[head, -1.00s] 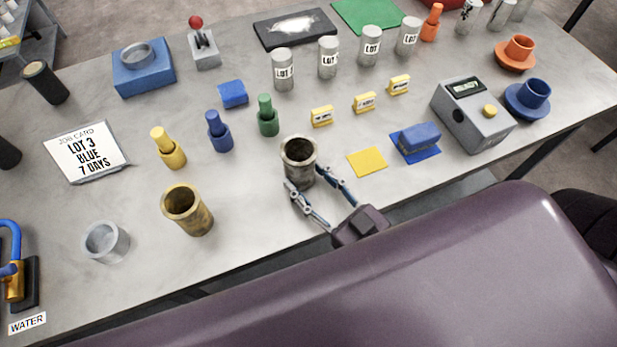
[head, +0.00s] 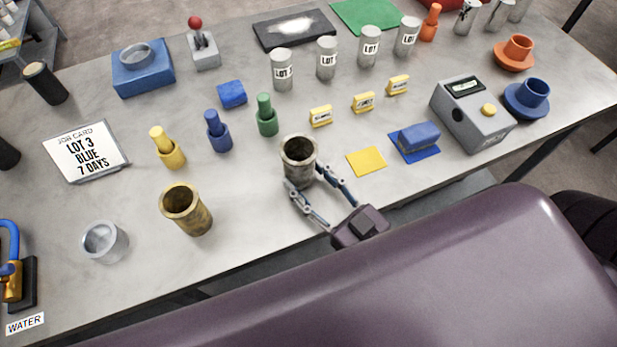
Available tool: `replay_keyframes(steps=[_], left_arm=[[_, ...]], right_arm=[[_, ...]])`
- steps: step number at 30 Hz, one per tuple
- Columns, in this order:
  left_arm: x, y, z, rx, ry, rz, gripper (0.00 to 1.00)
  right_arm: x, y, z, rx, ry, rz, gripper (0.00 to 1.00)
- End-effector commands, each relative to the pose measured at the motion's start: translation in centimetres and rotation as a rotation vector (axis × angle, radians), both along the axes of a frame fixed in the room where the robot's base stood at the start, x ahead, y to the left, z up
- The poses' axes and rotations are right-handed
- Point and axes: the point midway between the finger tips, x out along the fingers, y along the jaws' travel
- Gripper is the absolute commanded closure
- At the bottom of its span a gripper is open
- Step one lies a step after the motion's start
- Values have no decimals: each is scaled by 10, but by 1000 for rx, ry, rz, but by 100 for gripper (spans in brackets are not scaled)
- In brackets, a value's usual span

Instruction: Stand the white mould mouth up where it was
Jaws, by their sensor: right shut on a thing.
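A grey-brown metal mould (head: 299,168), an open cylinder, is at the table's front edge in the middle of the head view. Its dark mouth faces up and it looks upright. My right gripper (head: 306,186) is shut on its lower part, one finger on each side. I cannot tell whether its base touches the table. A brass-yellow mould (head: 190,214) stands mouth up to its left, apart from it. No mould looks plainly white. My left gripper is not in view.
A pale grey cup (head: 105,243) is at the front left. A yellow square (head: 366,161) and a blue block on a blue square (head: 417,138) lie to the right. Green (head: 266,117), blue (head: 218,133) and yellow (head: 168,149) bottles stand behind. The table between both moulds is clear.

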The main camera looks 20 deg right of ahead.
Motion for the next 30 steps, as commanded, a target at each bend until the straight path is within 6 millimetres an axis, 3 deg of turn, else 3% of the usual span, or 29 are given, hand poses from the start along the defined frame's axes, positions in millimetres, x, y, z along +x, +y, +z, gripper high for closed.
replay_keyframes(steps=[1,6,7,12,23,30], left_arm=[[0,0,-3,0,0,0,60],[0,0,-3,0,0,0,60],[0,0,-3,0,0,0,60],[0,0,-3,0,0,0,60],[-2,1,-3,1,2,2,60],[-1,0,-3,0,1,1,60]], right_arm=[[-6,3,-24,8,59,7,86],[-6,3,-24,8,59,7,86],[-6,3,-24,8,59,7,55],[-6,3,-24,8,59,7,37],[-11,1,-25,7,61,7,37],[-46,-12,-22,4,49,5,37]])
